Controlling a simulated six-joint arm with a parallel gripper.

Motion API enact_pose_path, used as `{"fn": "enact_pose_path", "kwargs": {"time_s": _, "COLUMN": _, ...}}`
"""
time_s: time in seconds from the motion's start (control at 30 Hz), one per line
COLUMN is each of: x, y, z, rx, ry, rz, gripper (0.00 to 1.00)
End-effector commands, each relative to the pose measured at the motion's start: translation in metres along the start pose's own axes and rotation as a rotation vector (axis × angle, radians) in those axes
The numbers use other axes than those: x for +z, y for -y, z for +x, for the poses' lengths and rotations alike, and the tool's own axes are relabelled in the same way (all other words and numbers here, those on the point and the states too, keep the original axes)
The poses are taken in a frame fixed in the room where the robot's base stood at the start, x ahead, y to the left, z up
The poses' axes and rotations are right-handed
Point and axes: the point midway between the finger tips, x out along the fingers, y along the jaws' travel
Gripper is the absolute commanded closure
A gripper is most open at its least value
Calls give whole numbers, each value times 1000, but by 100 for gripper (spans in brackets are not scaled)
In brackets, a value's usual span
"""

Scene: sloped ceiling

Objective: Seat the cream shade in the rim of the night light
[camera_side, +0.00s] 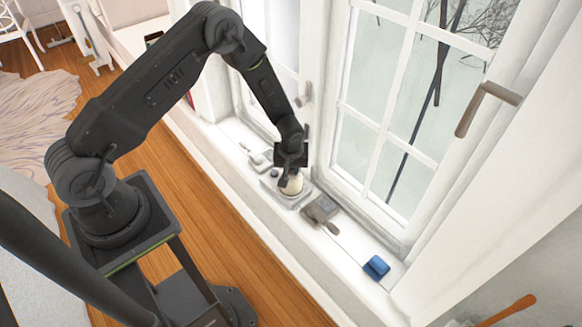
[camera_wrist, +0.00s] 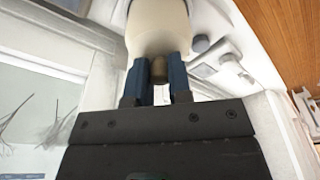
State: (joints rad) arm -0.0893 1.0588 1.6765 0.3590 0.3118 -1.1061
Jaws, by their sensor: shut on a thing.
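The cream shade (camera_side: 291,186) is below my gripper (camera_side: 288,177) over the windowsill in the side view. In the wrist view the shade (camera_wrist: 158,28) fills the top middle, with a small brown knob (camera_wrist: 159,70) at its near end. The blue fingers of my gripper (camera_wrist: 158,82) stand on both sides of the knob and are shut on the shade there. A pale, flat, square-edged piece (camera_side: 296,204) lies under the shade on the sill. I cannot make out the night light's rim, and whether the shade touches anything below is hidden.
A grey block-like item (camera_side: 321,209) with a brown part lies right of the shade. A blue item (camera_side: 376,267) lies farther along the sill (camera_side: 349,241). Small pale items (camera_side: 259,159) lie behind to the left. The window frame (camera_side: 360,205) rises close behind, with a handle (camera_side: 488,108) sticking out.

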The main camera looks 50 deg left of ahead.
Motion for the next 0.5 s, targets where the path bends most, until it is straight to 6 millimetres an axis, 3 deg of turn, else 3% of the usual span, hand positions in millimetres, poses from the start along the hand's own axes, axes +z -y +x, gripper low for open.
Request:
{"fn": "enact_pose_path", "kwargs": {"time_s": 0.07, "x": 0, "y": 0, "z": 3, "rx": 0, "ry": 1, "rz": 0, "gripper": 100}}
{"fn": "enact_pose_path", "kwargs": {"time_s": 0.1, "x": 0, "y": 0, "z": 2, "rx": 0, "ry": 0, "rz": 0, "gripper": 77}}
{"fn": "enact_pose_path", "kwargs": {"time_s": 0.3, "x": 0, "y": 0, "z": 2, "rx": -1, "ry": 1, "rz": 0, "gripper": 58}}
{"fn": "enact_pose_path", "kwargs": {"time_s": 0.5, "x": 0, "y": 0, "z": 2, "rx": -1, "ry": 1, "rz": 0, "gripper": 55}}
